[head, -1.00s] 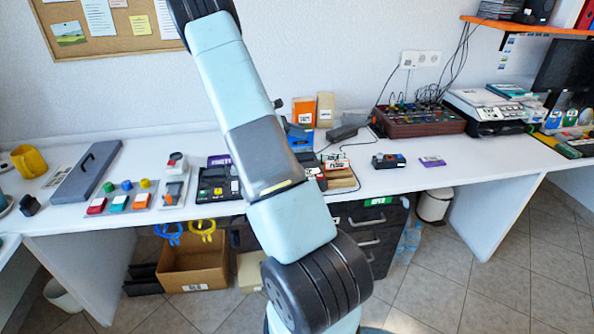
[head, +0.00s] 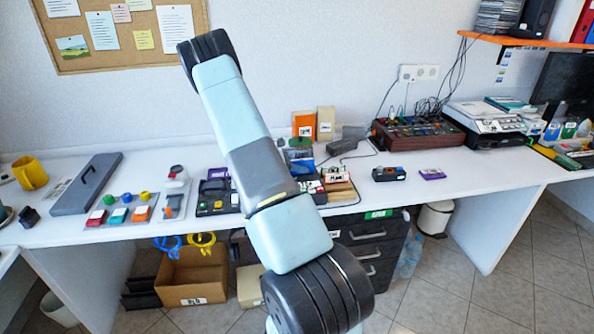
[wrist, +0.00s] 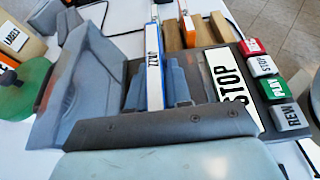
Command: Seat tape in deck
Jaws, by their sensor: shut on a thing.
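My gripper (wrist: 157,92) is shut on a tape marked JAZZ (wrist: 154,82), which has a white spine and blue edges. The tape stands on edge between the blue-grey fingers, over the deck (wrist: 250,82). Whether it touches the deck's well is hidden. The deck is dark, with red, grey and green keys including PLAY and REW at the right of the wrist view. A smoky lid (wrist: 85,85) stands tilted open left of the tape. In the head view my arm covers much of the deck, and the gripper cannot be made out.
A white STOP panel (wrist: 232,90) lies between the tape and the keys. Another black device (head: 216,195) is to the left. Table right of the camera (head: 388,174) is mostly clear.

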